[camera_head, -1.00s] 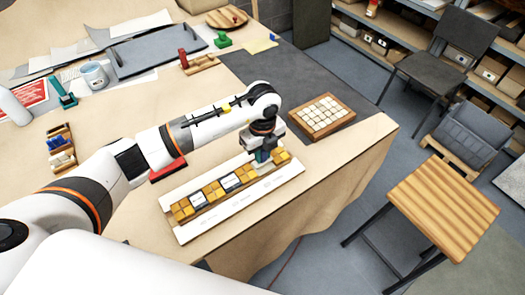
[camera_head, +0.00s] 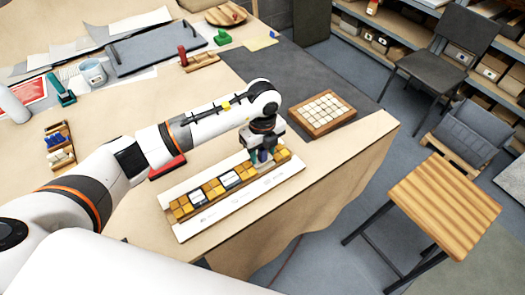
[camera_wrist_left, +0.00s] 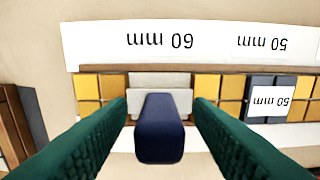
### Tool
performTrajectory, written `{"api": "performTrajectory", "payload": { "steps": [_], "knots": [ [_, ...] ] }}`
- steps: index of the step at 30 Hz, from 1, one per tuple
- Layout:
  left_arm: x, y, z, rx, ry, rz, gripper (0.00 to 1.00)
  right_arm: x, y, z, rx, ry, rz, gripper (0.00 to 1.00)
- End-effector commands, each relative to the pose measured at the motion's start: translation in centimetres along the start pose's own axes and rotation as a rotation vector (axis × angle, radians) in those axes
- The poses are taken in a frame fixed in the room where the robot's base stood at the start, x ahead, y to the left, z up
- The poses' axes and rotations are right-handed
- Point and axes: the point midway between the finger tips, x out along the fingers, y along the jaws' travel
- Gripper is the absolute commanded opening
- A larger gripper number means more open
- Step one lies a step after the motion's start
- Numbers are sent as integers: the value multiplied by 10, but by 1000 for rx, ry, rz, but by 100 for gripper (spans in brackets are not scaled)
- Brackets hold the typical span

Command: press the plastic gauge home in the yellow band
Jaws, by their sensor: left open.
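The yellow band (camera_head: 211,188) is a row of yellow tiles on a long board with white edge strips; it also shows in the left wrist view (camera_wrist_left: 207,87). The plastic gauge shows in the left wrist view as a dark blue grip (camera_wrist_left: 160,128) over a pale grey block (camera_wrist_left: 160,81) lying in line with the tiles. I cannot tell how deep it sits. My left gripper (camera_head: 263,158) is open over the band's far right part. Its green fingers stand either side of the blue grip, apparently with gaps. My right gripper is not in view.
Printed "60 mm" and "50 mm" marks run along a white strip (camera_wrist_left: 85,45). White-labelled dark pieces (camera_head: 227,180) sit among the tiles. A wooden tray of pale tiles (camera_head: 320,113) lies beyond the gripper. A red item (camera_head: 168,166) lies behind the board.

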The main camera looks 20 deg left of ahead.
Motion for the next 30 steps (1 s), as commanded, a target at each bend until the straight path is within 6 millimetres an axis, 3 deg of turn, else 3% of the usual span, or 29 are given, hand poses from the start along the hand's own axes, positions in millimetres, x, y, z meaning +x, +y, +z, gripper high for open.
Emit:
{"api": "performTrajectory", "payload": {
  "steps": [16, 21, 30],
  "knots": [
    [-100, 1, 0, 0, 3, 5, 47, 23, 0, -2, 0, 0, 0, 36],
    [-114, 0, 0, 0, 1, 3, 47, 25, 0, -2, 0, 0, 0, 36],
    [-115, 0, 0, 0, 1, 2, 47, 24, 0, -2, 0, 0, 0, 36]
  ]
}}
